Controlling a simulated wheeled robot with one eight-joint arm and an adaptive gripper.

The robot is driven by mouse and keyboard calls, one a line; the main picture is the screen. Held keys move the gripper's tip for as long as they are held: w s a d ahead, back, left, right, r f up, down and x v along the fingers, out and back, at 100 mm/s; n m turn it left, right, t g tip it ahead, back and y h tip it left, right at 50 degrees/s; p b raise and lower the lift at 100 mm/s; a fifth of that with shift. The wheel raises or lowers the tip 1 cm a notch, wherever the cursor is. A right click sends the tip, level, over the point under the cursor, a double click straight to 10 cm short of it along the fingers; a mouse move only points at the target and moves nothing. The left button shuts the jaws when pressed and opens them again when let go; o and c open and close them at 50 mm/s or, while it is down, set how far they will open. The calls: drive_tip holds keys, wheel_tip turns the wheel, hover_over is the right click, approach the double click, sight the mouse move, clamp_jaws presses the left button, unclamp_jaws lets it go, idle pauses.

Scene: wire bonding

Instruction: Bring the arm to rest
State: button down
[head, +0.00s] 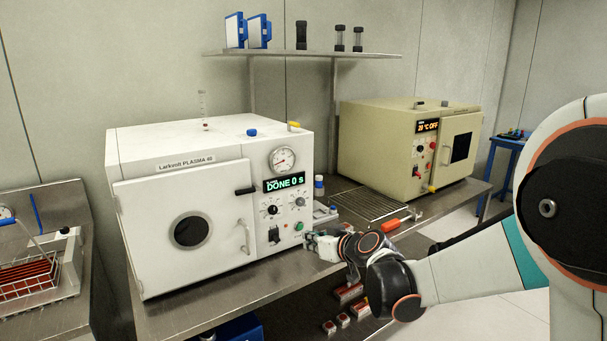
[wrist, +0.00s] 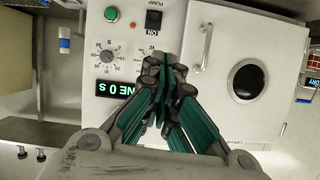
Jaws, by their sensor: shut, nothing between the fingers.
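My gripper (head: 318,243) is at the lower right front corner of the white plasma machine (head: 185,260), close to its control panel. In the wrist view my gripper (wrist: 163,62) points at the panel, with its teal-padded fingers shut together and nothing between them. I cannot tell whether the fingertips touch the panel. The machine's display (head: 284,183) reads "DONE 0 s". Its door with the round dark window (head: 193,232) appears closed. A green button (head: 299,226) and a black switch (head: 274,235) sit low on the panel near my fingers.
A beige oven (head: 385,150) stands at the back right, its display reading "23 °C OFF". A shelf (head: 300,53) hangs above. A wire basket (head: 35,275) stands at far left.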

drive_tip(key=s+d+r+m+g+h, duration=0.15)
drive_tip(key=s+d, duration=0.25)
drive_tip(key=s, duration=0.5)
drive_tip(key=s+d+r+m+g+h, duration=0.1)
drive_tip(key=s+d+r+h, duration=0.2)
drive_tip(key=s, duration=0.5)
drive_tip(key=s+d+f+m+g+h, duration=0.1)
drive_tip(key=s+d+f, duration=0.1)
drive_tip(key=s+d, duration=0.3)
drive_tip(key=s+d+f+m+h, duration=0.2)
drive_tip(key=s+d, duration=0.4)
drive_tip(key=s, duration=0.8)
drive_tip(key=shift+g, duration=0.35)
